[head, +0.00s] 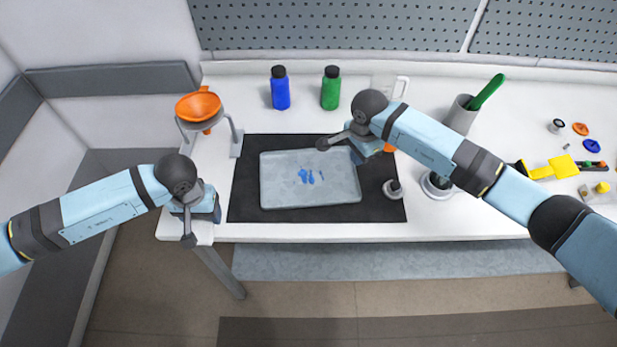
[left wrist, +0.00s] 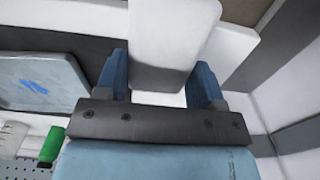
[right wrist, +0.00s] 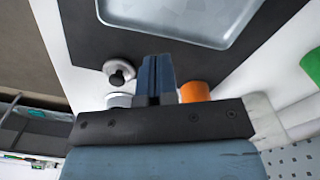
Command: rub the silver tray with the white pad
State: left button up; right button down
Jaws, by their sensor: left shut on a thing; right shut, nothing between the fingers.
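The silver tray (head: 275,190) lies flat on a black mat (head: 245,195) and has blue smears (head: 310,176) near its middle. It also shows in the left wrist view (left wrist: 65,80) and the right wrist view (right wrist: 185,18). My left gripper (head: 205,210) is by the table's front left corner, left of the tray and apart from it. It is shut on the white pad (left wrist: 170,40), which fills the space between its fingers; the arm hides the pad in the head view. My right gripper (right wrist: 156,70) is shut and empty, at the tray's right back corner.
An orange funnel (head: 198,105) sits in a stand at the left back. Blue (head: 280,90) and green (head: 331,90) bottles stand behind the mat. A knobbed metal piece (head: 392,190) stands right of the tray. A grey cup (head: 460,118) and yellow items (head: 560,166) are further right.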

aim_at(354, 178)
pick_arm(q)
jog(key=shift+f+b, duration=0.7)
jog(key=shift+f, duration=0.2)
pick_arm(e)
jog(key=shift+f, duration=1.95)
pick_arm(q)
jog(key=shift+f+b, duration=0.95)
pick_arm(e)
jog(key=shift+f, duration=0.95)
pick_arm(q)
jog(key=shift+r, duration=0.1)
jog(key=shift+r+p, duration=1.1)
jog(key=shift+p, duration=0.1)
pick_arm(e)
jog(key=shift+r, duration=3)
